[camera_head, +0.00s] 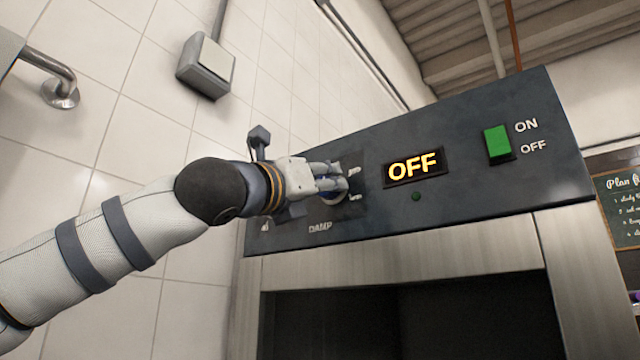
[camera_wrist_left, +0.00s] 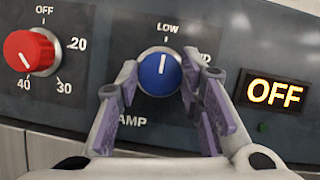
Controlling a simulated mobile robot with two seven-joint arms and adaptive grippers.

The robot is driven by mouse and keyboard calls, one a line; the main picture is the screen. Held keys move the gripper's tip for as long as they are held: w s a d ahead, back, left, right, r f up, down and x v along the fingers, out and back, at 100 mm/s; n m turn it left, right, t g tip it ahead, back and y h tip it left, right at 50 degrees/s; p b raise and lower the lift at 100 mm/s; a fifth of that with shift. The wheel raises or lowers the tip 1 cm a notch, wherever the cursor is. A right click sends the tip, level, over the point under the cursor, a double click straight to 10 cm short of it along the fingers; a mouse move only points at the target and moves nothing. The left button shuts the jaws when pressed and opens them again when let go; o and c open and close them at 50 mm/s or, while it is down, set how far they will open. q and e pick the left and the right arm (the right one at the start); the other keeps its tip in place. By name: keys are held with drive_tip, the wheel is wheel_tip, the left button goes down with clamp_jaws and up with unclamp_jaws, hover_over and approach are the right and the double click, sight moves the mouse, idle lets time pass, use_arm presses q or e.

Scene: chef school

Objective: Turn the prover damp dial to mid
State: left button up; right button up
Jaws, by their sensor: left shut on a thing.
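The damp dial (camera_wrist_left: 160,73) is a round blue knob on the dark prover panel (camera_head: 470,185). In the left wrist view its white pointer line stands about upright, towards the LOW mark above. A label to its upper right is partly hidden by a finger, and the DAMP label below is partly covered. My left gripper (camera_head: 345,184) is at the panel, shut on the blue dial, with one purple-padded finger on each side of it in the left wrist view (camera_wrist_left: 160,92). The head view mostly hides the dial behind the fingers. My right gripper is not in view.
A red dial (camera_wrist_left: 32,53) marked OFF, 20, 30 and 40 sits left of the blue one. The lit display (camera_head: 413,167) reads OFF. A green ON/OFF switch (camera_head: 497,142) is farther right. A tiled wall (camera_head: 130,50) with a switch box (camera_head: 206,65) stands at left.

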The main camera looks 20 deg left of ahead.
use_arm(q)
drive_tip(key=shift+w+a+r+m+g+h, duration=0.1)
drive_tip(key=shift+m+g+h, duration=0.85)
drive_tip(key=shift+m, duration=1.7)
drive_tip(key=shift+a+f+m+g+h, duration=0.1)
drive_tip(key=shift+m+g+h, duration=0.85)
drive_tip(key=shift+m, duration=1.75)
drive_tip(key=shift+w+a+r+m+g+h, duration=0.1)
drive_tip(key=shift+m+g+h, duration=0.4)
drive_tip(key=shift+m+h, duration=1.5)
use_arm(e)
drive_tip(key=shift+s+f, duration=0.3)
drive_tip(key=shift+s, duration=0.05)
use_arm(q)
drive_tip(key=shift+m+y, duration=0.7)
drive_tip(key=shift+m, duration=0.25)
drive_tip(key=o, duration=1.2)
drive_tip(key=shift+c, duration=0.2)
drive_tip(key=shift+s, duration=0.1)
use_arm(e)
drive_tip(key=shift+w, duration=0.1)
